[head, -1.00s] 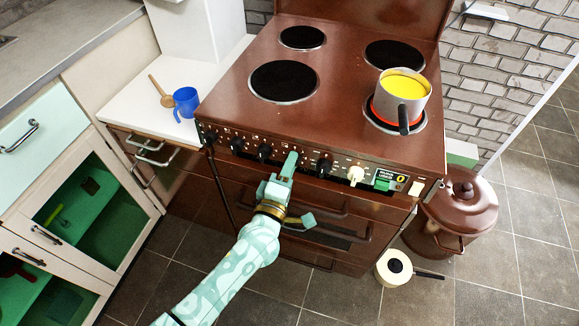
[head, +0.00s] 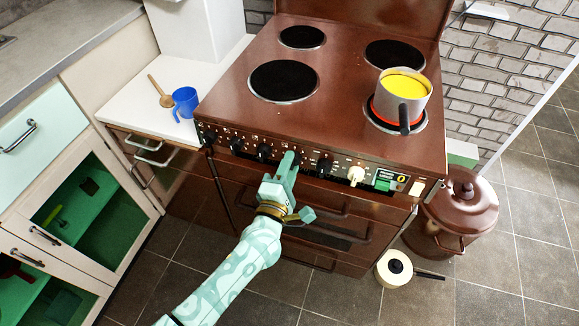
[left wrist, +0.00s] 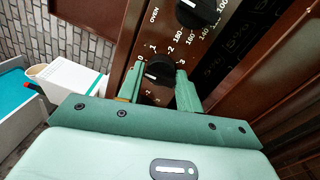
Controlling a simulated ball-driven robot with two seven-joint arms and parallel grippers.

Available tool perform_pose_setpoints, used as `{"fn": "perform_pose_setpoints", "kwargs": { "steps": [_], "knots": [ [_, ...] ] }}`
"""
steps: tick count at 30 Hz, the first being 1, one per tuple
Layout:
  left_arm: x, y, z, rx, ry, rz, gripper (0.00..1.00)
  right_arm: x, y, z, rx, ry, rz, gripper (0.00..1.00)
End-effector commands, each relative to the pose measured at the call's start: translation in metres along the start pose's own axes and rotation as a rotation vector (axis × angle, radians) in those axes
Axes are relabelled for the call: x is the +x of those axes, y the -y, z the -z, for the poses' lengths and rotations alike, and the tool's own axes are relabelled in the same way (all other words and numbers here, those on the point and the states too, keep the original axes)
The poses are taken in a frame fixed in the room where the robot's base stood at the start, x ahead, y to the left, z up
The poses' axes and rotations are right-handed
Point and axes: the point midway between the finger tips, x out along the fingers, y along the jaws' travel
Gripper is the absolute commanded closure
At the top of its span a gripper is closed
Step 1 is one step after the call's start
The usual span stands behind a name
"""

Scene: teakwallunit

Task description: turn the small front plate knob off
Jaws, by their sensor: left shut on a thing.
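The brown stove (head: 340,110) has a row of knobs along its front panel. My left gripper (head: 290,161) is at the middle of that row, and its fingers hide the knob there in the head view. In the left wrist view a black knob (left wrist: 158,70) with a numbered scale around it sits between the fingers of my left gripper (left wrist: 160,88), which is shut on it. A grey pot (head: 402,104) with yellow contents stands on the front right plate, whose visible rim (head: 380,116) glows red. My right gripper is not in view.
Other black knobs (head: 264,151) and (head: 324,167) and a cream knob (head: 356,175) flank the gripper. An oven handle (head: 325,232) lies below. A blue mug (head: 185,101) stands on the white counter. A brown pot (head: 460,205) and a cream pan (head: 394,268) are on the floor.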

Motion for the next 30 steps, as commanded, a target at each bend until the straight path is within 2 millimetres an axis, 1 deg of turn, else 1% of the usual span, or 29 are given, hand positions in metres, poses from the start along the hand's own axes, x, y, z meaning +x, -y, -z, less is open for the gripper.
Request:
{"fn": "perform_pose_setpoints", "kwargs": {
  "steps": [1,3,4,5,6,14,17,20,23,27,30],
  "knots": [
    [-0.003,0.006,0.002,-0.001,-0.002,0.013,0.87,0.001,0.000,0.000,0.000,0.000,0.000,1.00],
    [-0.003,0.006,0.002,-0.001,-0.002,0.013,0.87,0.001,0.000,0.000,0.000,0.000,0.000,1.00],
    [-0.003,0.006,0.001,-0.001,-0.002,0.013,0.59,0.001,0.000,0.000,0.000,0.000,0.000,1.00],
    [-0.003,0.006,0.002,0.000,-0.002,0.013,0.51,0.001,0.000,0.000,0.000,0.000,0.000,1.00],
    [-0.003,0.006,0.001,0.000,-0.002,0.012,0.45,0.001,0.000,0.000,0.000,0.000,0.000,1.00],
    [-0.002,0.003,0.000,0.000,-0.001,0.006,0.45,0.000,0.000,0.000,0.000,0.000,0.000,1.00],
    [-0.008,0.002,0.001,0.001,0.000,0.005,0.45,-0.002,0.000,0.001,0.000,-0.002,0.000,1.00],
    [-0.023,0.001,0.000,0.000,0.000,0.006,0.45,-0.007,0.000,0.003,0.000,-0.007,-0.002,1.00],
    [-0.048,0.000,0.000,0.001,0.000,0.007,0.45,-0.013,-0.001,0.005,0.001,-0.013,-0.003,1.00],
    [-0.088,0.000,0.000,0.001,0.001,0.009,0.45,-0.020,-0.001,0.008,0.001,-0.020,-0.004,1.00],
    [-0.114,0.001,0.000,0.001,0.000,0.009,0.45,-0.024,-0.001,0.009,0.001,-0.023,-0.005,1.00]
  ]
}}
